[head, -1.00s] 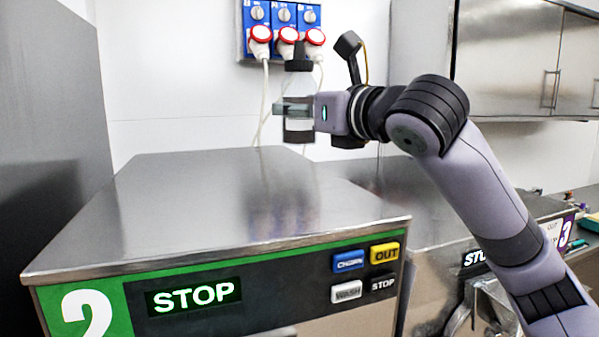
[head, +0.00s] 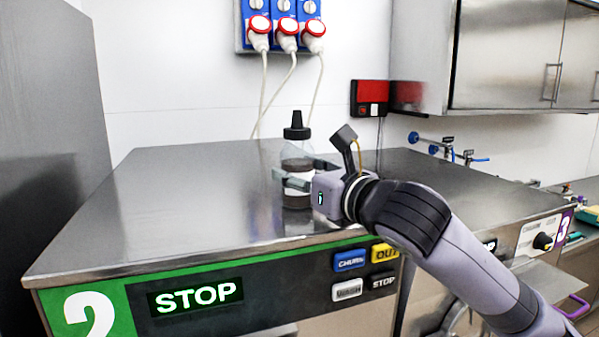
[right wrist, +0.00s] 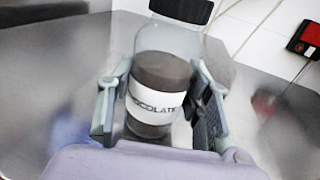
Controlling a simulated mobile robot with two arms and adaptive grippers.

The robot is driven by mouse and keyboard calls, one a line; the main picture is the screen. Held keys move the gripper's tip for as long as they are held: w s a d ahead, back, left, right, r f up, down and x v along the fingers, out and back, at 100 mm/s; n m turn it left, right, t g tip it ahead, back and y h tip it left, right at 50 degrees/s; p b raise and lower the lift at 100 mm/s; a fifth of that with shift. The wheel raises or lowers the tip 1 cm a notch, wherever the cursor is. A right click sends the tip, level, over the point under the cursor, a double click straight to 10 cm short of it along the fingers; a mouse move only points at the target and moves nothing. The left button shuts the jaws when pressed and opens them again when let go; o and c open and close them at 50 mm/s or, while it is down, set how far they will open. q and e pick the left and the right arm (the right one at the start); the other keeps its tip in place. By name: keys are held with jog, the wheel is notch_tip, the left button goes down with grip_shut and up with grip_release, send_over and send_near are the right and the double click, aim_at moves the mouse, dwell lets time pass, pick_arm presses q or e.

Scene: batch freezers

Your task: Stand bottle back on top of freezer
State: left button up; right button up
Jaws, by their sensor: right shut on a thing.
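The bottle (head: 297,150) is clear with a black nozzle cap, dark contents and a white label. In the right wrist view the bottle (right wrist: 158,80) has a label that reads partly "OCOLATE". My right gripper (head: 290,182) is shut around the bottle's lower half, one finger on each side. The bottle is upright at the right part of the top of freezer 2 (head: 170,200). Its base appears at or very near the steel surface; I cannot tell whether it touches. My left gripper is not in view.
Freezer 2's front panel (head: 240,290) has a STOP display and buttons below the top's front edge. A second steel top (head: 450,195) lies to the right. White plugs and cables (head: 288,45) hang on the back wall. The left part of the top is clear.

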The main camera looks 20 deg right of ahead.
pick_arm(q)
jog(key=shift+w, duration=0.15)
pick_arm(e)
jog(key=shift+f, duration=0.15)
jog(key=o, duration=1.3)
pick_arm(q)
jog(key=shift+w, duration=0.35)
pick_arm(e)
jog(key=shift+s+r, duration=0.1)
jog(key=shift+r, duration=0.1)
jog(key=b+v, duration=0.4)
jog(key=v, duration=0.6)
jog(key=shift+s+d, duration=0.2)
jog(key=shift+s, duration=0.1)
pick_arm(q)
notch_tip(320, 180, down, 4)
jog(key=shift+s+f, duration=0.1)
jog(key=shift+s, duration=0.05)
pick_arm(e)
jog(key=shift+s, duration=0.6)
